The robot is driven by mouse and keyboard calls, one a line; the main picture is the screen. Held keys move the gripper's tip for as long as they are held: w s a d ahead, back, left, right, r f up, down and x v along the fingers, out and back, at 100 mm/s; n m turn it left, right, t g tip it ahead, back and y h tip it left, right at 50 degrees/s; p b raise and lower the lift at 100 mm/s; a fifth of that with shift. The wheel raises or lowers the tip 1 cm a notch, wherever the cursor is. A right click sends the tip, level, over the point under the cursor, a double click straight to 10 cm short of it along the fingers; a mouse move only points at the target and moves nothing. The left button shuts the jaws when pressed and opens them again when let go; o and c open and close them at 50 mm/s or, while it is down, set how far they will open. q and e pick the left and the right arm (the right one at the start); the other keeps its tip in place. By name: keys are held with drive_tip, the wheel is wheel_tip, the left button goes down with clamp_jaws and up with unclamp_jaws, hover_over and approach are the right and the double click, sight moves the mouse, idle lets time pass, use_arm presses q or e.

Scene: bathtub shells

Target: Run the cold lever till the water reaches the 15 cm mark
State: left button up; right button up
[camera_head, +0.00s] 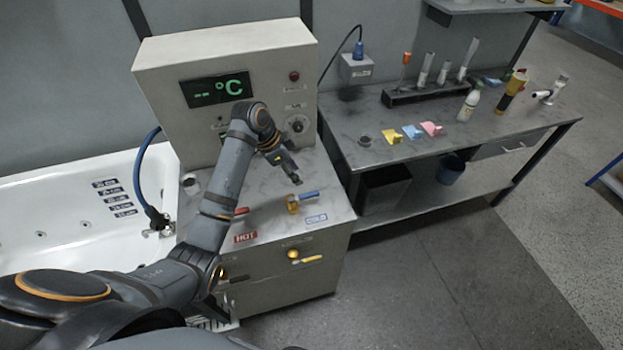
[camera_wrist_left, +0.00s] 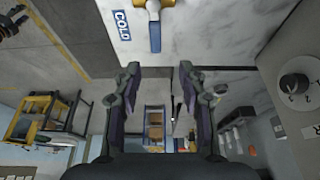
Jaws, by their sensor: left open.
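The cold lever (camera_head: 308,195), with a blue handle on a brass base, stands on the bench top by the COLD label (camera_head: 316,218). It also shows at the top of the left wrist view (camera_wrist_left: 154,36). My left gripper (camera_head: 292,176) is open and empty, just above and behind the lever, apart from it. In the left wrist view its two fingers (camera_wrist_left: 158,72) are spread with nothing between them. The red hot lever (camera_head: 241,211) is partly hidden by my left arm. The white tub (camera_head: 60,215) at left bears several depth labels (camera_head: 114,197); no water is discernible in it. My right gripper is not in view.
The control box (camera_head: 225,60) behind has a display reading "-- °C" and a dial (camera_head: 297,125). A blue hose (camera_head: 140,175) hangs over the tub edge. A yellow handle (camera_head: 308,260) is on the bench front. A side table (camera_head: 375,205) with bottles and sponges stands right.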

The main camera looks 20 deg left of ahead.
sight(310, 194)
use_arm(q)
drive_tip(key=f, duration=0.1)
drive_tip(key=d+f+p, duration=0.1)
drive_tip(key=shift+s+d+f, duration=0.15)
drive_tip(key=shift+s+f, duration=0.15)
drive_tip(key=shift+s, duration=0.05)
drive_tip(key=x, duration=0.2)
drive_tip(key=p+x, duration=0.1)
drive_tip(key=x, duration=0.1)
drive_tip(key=shift+w, duration=0.25)
drive_tip(key=x, duration=0.2)
drive_tip(key=shift+w+d+f+p, duration=0.1)
drive_tip(key=shift+f+p, duration=0.2)
drive_tip(key=shift+f, duration=0.2)
drive_tip(key=shift+c, duration=0.8)
clamp_jaws()
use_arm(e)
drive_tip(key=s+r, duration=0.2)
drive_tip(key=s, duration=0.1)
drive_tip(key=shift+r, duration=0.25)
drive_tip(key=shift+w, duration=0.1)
